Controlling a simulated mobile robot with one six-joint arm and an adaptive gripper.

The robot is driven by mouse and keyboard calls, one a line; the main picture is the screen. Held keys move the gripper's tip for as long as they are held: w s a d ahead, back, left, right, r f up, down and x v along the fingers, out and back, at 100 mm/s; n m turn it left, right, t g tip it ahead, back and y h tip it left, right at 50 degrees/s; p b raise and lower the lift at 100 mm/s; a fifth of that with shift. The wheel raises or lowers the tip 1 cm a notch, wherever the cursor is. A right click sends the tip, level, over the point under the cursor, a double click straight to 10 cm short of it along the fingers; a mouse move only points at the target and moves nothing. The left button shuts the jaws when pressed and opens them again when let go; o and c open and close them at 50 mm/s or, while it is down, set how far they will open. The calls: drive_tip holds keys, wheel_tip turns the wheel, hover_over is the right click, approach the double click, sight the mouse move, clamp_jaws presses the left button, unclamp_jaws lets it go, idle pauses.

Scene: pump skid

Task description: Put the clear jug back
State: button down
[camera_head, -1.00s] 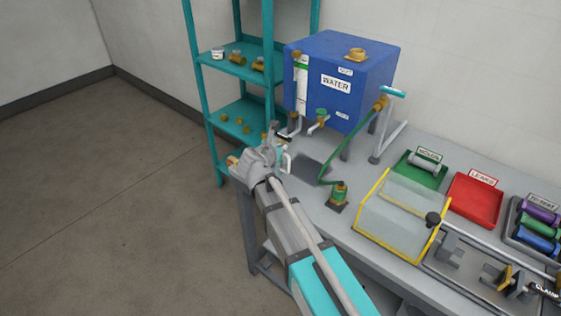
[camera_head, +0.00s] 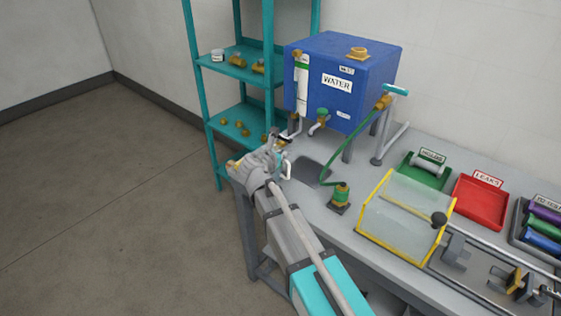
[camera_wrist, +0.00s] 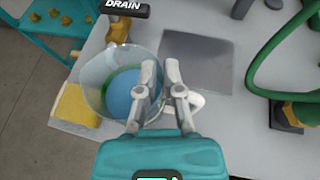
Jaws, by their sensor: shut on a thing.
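The clear jug (camera_wrist: 92,72) is upright in the wrist view, with blue and green showing through its open top. My gripper (camera_wrist: 160,68) is shut on the jug's handle side, with its two fingers close together there. The white handle (camera_wrist: 190,104) shows beside the fingers. In the head view my gripper (camera_head: 277,147) is at the bench's left end, in front of the blue water tank (camera_head: 335,95). The jug's body is mostly hidden there; its white handle (camera_head: 288,168) shows. Whether the jug touches the bench is not clear.
A dark square (camera_wrist: 198,60) on the bench lies beside the jug. A yellow sponge-like block (camera_wrist: 75,108) is at the bench edge. A brass tap under the DRAIN label (camera_wrist: 125,8) is close by. A green hose (camera_head: 342,150) and the teal shelf (camera_head: 240,75) stand near.

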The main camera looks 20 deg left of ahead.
drive_tip(key=shift+f, duration=0.45)
drive_tip(key=shift+f+b, duration=0.2)
drive_tip(key=shift+b, duration=0.2)
drive_tip(key=c, duration=0.8)
unclamp_jaws()
drive_tip(key=shift+r, duration=0.1)
drive_tip(key=shift+r, duration=0.1)
drive_tip(key=shift+r+p, duration=0.1)
drive_tip(key=shift+p, duration=0.2)
drive_tip(key=p+v, duration=0.4)
drive_tip(key=v, duration=0.8)
drive_tip(key=shift+d, duration=0.1)
drive_tip(key=shift+s, duration=0.1)
